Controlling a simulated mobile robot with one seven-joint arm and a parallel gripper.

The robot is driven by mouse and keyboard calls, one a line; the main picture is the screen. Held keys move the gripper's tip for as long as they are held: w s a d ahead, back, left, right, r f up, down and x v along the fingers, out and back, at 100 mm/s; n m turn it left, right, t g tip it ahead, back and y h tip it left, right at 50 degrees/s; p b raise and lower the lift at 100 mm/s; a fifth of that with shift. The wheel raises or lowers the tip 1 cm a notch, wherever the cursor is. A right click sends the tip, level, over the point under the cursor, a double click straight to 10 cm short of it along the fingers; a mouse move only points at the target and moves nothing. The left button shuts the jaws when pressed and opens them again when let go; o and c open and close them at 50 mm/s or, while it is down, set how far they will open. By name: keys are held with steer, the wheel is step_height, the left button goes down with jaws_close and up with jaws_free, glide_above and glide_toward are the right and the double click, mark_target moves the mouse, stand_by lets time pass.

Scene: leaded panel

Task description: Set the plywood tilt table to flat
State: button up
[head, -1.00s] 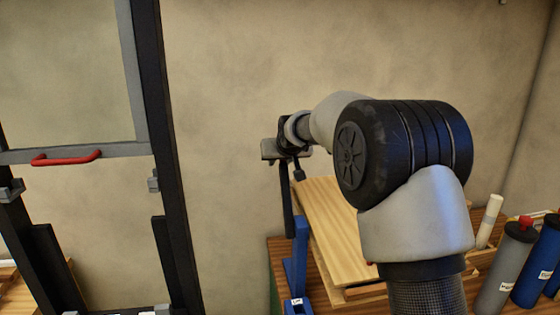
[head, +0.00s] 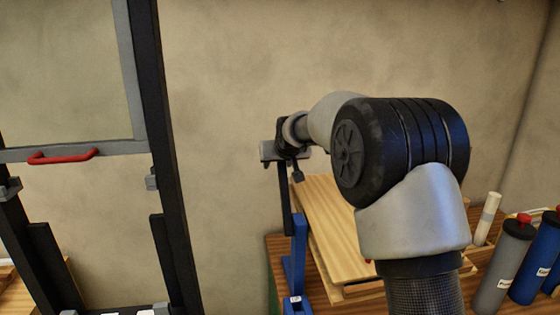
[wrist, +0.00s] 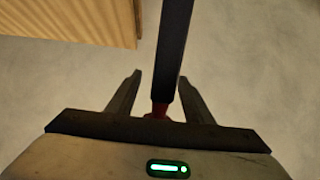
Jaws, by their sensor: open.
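The plywood tilt table (head: 335,222) stands on the workbench in the head view, its board sloping. Its pale wood edge also shows at the top left of the wrist view (wrist: 75,22). A dark lever (head: 286,202) rises from a blue post (head: 297,262) at the table's left side. My gripper (head: 282,172) is open at the lever's upper end. In the wrist view the lever (wrist: 172,55) passes between the two open fingers (wrist: 158,85), with a gap on each side. A small red part (wrist: 159,110) shows near the lever's end there.
A dark frame (head: 165,150) with a red handle (head: 62,157) stands at the left. Grey (head: 503,265) and blue (head: 537,260) bottles and a white tube (head: 488,218) stand at the right of the workbench (head: 277,243). The wall behind is bare.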

steer(key=b+v, duration=0.2)
steer(key=v, duration=1.5)
steer(key=shift+s, duration=0.2)
steer(key=shift+r, duration=0.1)
